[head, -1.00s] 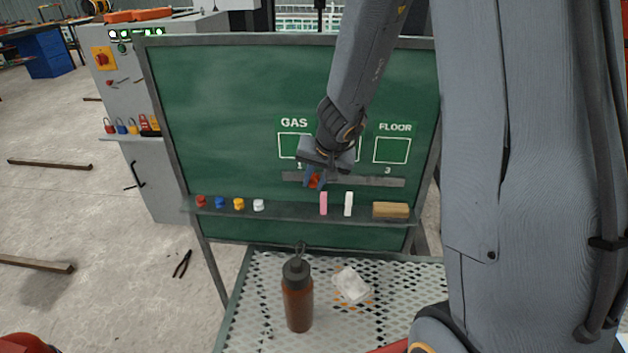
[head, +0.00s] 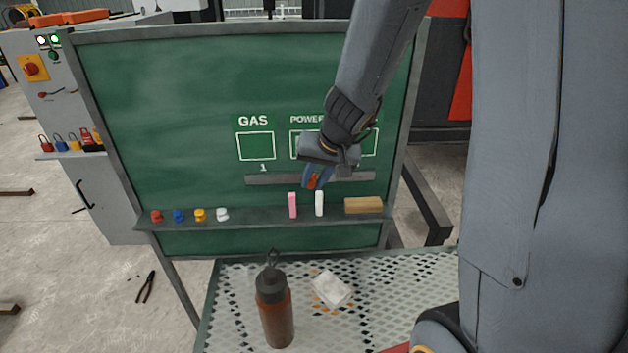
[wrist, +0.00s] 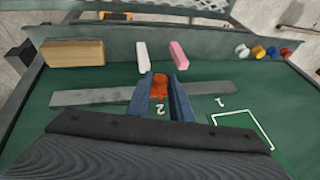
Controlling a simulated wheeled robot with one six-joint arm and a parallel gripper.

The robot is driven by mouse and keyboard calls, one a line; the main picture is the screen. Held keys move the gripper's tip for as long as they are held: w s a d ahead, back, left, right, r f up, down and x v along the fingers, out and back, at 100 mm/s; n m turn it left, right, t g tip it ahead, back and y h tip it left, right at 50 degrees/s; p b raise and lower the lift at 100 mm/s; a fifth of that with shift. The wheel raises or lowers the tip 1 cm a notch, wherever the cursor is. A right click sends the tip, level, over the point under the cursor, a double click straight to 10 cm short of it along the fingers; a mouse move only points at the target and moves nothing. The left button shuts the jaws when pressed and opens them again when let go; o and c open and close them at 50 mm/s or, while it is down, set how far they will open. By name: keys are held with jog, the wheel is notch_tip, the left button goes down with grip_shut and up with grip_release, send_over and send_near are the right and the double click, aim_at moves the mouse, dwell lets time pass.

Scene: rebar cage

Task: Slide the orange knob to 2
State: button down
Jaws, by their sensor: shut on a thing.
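The orange knob (wrist: 160,86) sits on a grey rail (wrist: 97,97) across the green board. My gripper (wrist: 160,98) is shut on it, with one blue finger on each side. In the wrist view the printed 2 (wrist: 160,110) shows between the fingers, in line with the knob. The 1 (wrist: 221,102) is off to the right there. In the head view my gripper (head: 316,180) is at the middle of the rail (head: 350,177), right of the 1 (head: 263,167). My wrist hides the 2 and the 3 there.
A ledge below the rail holds a pink chalk (head: 292,205), a white chalk (head: 319,204), a wooden block (head: 363,205) and several coloured magnets (head: 179,215).

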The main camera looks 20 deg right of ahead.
jog(key=c, duration=1.6)
grip_release()
jog(key=p+v, duration=0.2)
jog(key=v, duration=0.5)
jog(key=shift+s+r+p, duration=0.1)
jog(key=shift+r+p, duration=0.25)
jog(key=shift+r, duration=0.05)
jog(key=s+f+n+g, duration=0.1)
jog(key=s, duration=0.4)
jog(key=s+f+n+g+h, duration=0.1)
jog(key=s+f+g, duration=0.1)
jog(key=s, duration=0.3)
jog(key=s+f+n+g, duration=0.1)
jog(key=s, duration=0.5)
jog(key=shift+a+f+h, duration=0.35)
jog(key=shift+h, duration=0.05)
